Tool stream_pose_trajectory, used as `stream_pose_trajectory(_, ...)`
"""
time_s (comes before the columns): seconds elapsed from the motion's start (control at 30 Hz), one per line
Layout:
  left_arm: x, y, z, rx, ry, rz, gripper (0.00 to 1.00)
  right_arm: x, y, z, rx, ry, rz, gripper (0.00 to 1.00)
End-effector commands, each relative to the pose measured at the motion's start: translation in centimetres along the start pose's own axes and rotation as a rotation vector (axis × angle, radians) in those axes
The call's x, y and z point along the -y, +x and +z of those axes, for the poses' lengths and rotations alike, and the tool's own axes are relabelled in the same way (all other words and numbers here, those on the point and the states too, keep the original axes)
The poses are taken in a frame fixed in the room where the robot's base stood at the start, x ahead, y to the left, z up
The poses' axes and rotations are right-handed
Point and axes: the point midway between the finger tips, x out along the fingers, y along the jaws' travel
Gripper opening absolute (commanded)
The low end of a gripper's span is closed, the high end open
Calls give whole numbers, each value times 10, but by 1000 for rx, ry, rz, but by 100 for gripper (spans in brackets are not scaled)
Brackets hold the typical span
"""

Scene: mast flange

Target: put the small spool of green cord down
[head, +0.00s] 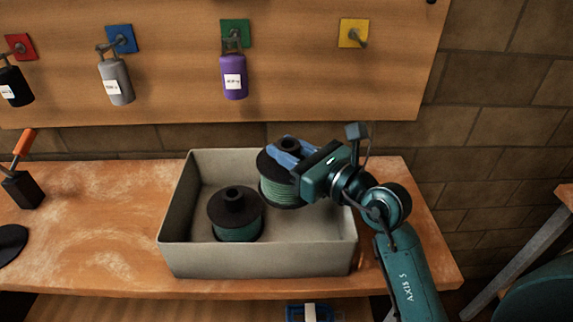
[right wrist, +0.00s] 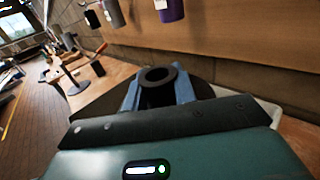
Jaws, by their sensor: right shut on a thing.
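My right gripper (head: 290,155) is shut on the black hub of a spool of green cord (head: 279,191). The spool is upright, over the back right part of the grey bin (head: 262,262); I cannot tell whether it touches the bin's floor. In the right wrist view the spool's black hub (right wrist: 158,75) shows between the blue fingers. A second spool (head: 236,232), with black flanges and darker green cord, stands upright in the left half of the bin, apart from the held one. My left gripper is not in view.
The bin stands on a worn wooden bench (head: 110,215). Padlocks hang on the back board, among them a purple one (head: 233,77) and a grey one (head: 116,82); the yellow-plate hook (head: 353,34) is empty. An orange-handled tool (head: 23,145) stands at left. The bin's front right floor looks clear.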

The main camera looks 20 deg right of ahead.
Motion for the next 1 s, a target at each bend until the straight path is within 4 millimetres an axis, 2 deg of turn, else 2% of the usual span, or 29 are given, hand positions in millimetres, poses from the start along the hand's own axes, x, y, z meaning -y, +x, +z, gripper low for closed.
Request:
stream_pose_trajectory(0.03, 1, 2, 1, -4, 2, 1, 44, 0, 0, -11, -3, 2, 1, 0)
stream_pose_trajectory(0.17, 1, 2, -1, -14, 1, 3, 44, 0, 0, -24, 0, 1, 0, 0)
stream_pose_trajectory(0.97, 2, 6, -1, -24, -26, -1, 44, 0, 0, -36, 3, -1, -1, 0)
stream_pose_trajectory(1.0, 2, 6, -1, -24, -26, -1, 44, 0, 0, -37, -1, 0, 0, 29)
